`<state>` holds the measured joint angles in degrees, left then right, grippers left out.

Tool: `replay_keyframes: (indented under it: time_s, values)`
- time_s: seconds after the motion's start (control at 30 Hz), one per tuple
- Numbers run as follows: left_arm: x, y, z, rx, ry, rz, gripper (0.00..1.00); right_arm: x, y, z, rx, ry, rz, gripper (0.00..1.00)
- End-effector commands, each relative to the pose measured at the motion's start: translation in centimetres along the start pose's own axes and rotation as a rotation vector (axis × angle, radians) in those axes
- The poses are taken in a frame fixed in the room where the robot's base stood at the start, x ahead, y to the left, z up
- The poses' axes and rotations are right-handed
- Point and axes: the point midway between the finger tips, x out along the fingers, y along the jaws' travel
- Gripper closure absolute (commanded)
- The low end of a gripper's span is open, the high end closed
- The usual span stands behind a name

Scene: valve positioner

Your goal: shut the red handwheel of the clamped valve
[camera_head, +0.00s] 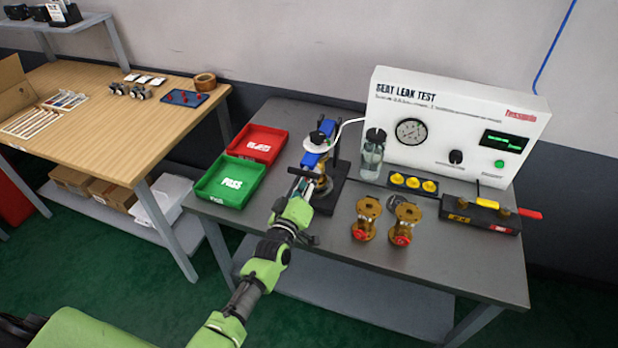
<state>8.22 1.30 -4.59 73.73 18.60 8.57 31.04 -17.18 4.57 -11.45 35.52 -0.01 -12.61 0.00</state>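The clamped valve (322,184) is brass-coloured and sits in a dark clamp stand (331,196) with blue parts, near the middle of the test table. Its red handwheel is not visible; my gripper and the clamp cover that side. My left gripper (308,180) is at the near left side of the clamped valve, with its fingers close to it. I cannot tell whether the fingers touch the valve, or whether they are open or shut. My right gripper is not in view.
Two loose brass valves with red handwheels (367,218) (403,224) stand right of the clamp. A green tray (212,196) and a red tray (238,152) lie left. Behind are a bottle (372,158) and the white test panel (395,92). The table's front middle is clear.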

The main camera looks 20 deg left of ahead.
Motion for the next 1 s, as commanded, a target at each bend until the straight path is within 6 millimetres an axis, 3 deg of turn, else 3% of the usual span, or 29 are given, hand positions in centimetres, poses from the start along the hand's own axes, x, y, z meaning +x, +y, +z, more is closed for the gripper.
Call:
replay_keyframes:
  time_s: [0.5, 1.0]
  values:
    - [-0.05, 0.08, 0.18, 0.391, -0.004, -0.002, 0.99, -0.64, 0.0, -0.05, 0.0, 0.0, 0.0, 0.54]
    - [-0.06, 0.1, 0.25, 0.498, -0.004, -0.002, 0.99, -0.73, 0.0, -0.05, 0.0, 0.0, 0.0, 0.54]
